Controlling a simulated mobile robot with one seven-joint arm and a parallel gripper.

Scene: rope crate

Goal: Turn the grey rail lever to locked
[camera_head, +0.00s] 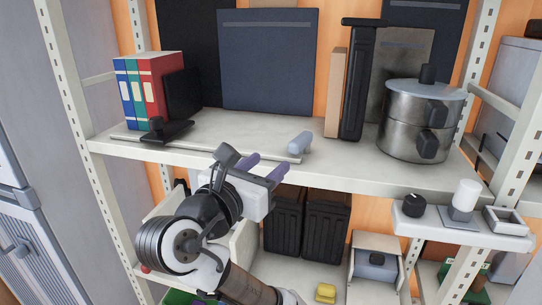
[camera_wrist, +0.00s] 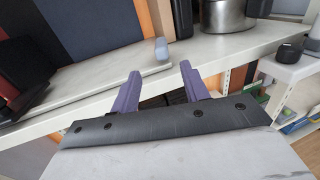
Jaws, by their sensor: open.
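The grey rail lever (camera_head: 299,142) is a short, light blue-grey bar at the right end of a thin pale rail (camera_head: 230,149) on the upper shelf. It points obliquely back from the rail's end. In the wrist view the lever (camera_wrist: 162,48) stands just beyond the fingertips, near the middle. I cannot make out a locked mark. My gripper (camera_head: 266,166) has two purple fingers, spread apart and empty, at the shelf's front edge, left of and nearer than the lever. The wrist view also shows the open gripper (camera_wrist: 160,70), with a gap between the fingers and the lever.
A black bookend (camera_head: 168,131) stands at the rail's left, beside several binders (camera_head: 148,90). Shelf surface around the lever is clear.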

